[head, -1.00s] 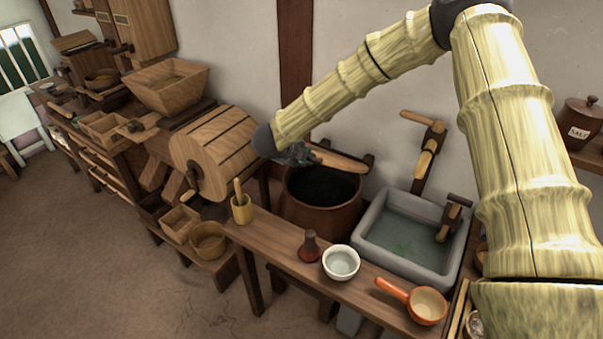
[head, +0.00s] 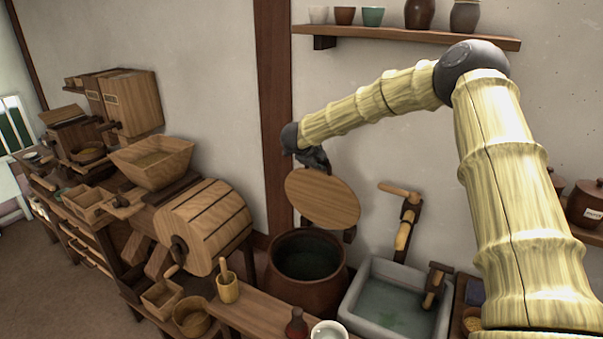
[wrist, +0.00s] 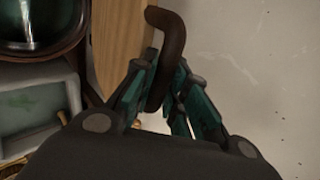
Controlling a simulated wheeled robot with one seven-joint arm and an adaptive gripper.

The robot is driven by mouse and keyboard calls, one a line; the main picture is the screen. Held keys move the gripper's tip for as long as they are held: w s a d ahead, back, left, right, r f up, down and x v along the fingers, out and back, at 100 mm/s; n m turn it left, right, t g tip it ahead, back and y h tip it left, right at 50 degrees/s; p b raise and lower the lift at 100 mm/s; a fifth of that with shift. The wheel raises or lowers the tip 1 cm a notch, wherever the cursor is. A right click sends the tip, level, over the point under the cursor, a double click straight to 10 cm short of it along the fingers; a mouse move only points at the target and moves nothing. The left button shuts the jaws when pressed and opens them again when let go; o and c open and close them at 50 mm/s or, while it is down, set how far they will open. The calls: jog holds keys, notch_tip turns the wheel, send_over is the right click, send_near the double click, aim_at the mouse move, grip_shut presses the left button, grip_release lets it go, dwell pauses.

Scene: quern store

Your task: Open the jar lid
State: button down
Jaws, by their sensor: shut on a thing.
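The large brown jar (head: 306,270) stands open beside the stone basin, with dark contents inside. Its round wooden lid (head: 322,198) is raised and tilted steeply above the jar's mouth, apart from the rim in the picture. My gripper (head: 314,160) is at the lid's upper edge. In the wrist view my gripper (wrist: 163,100) is shut on the lid's dark curved handle (wrist: 171,45), with the pale wooden lid (wrist: 118,45) beside it. The jar's dark rim (wrist: 75,40) shows at the upper left there.
A stone basin (head: 365,322) with water stands right of the jar, under a wooden spout (head: 404,225). A wooden drum (head: 203,228) is at its left. A wall shelf (head: 420,36) with cups and vases is above my arm. A wooden pestle cup (head: 228,288) and white bowl (head: 328,330) stand in front.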

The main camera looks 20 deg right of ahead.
jog(key=shift+w+d+r, duration=0.25)
jog(key=shift+w+d, duration=0.3)
jog(key=shift+d, duration=0.2)
jog(key=c, duration=1.4)
grip_release()
jog(key=shift+a, duration=0.1)
jog(key=shift+s+a+r, duration=0.25)
jog(key=shift+a+r, duration=0.1)
jog(key=v, duration=1.1)
jog(key=shift+d, duration=0.15)
